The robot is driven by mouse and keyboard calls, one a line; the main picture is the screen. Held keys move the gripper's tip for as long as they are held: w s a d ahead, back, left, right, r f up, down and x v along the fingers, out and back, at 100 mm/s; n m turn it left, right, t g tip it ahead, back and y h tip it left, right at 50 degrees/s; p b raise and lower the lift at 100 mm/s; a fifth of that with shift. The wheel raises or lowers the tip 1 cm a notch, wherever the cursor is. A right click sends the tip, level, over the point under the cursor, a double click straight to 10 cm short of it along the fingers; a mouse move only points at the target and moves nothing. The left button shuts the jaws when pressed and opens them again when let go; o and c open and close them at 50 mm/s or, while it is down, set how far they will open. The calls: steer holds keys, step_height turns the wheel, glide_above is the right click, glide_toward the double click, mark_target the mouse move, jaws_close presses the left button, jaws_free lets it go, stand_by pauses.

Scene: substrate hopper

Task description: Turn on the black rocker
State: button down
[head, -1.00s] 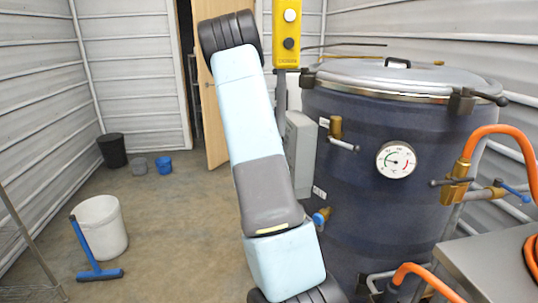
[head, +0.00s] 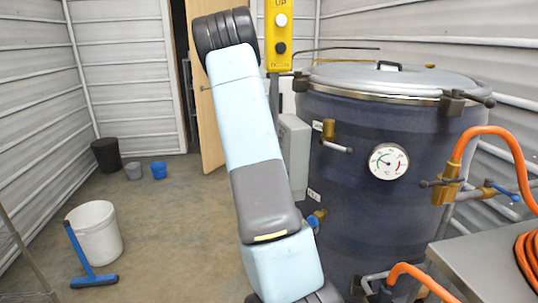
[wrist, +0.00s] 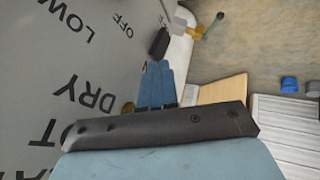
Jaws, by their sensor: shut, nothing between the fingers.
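The black rocker (wrist: 159,43) shows in the wrist view as a small dark block at the right edge of a grey panel (wrist: 50,50), close to the lettering "OFF". My gripper (wrist: 155,68) has its blue fingers together and empty, with the tips just short of the rocker. I cannot tell whether they touch it. The rocker's on or off position is not clear. In the head view my gripper is out of sight, and a grey box (head: 297,150) beside the tank is partly covered by my arm.
The dark blue tank (head: 350,220) with a gauge (head: 388,161) and brass valves stands right of my arm. A yellow button pendant (head: 279,50) hangs above the box. A white bucket (head: 96,240) and squeegee (head: 92,282) are at left.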

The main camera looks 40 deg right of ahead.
steer(key=v, duration=1.2)
steer(key=shift+w, duration=0.3)
steer(key=x, duration=1)
steer(key=shift+f, duration=0.15)
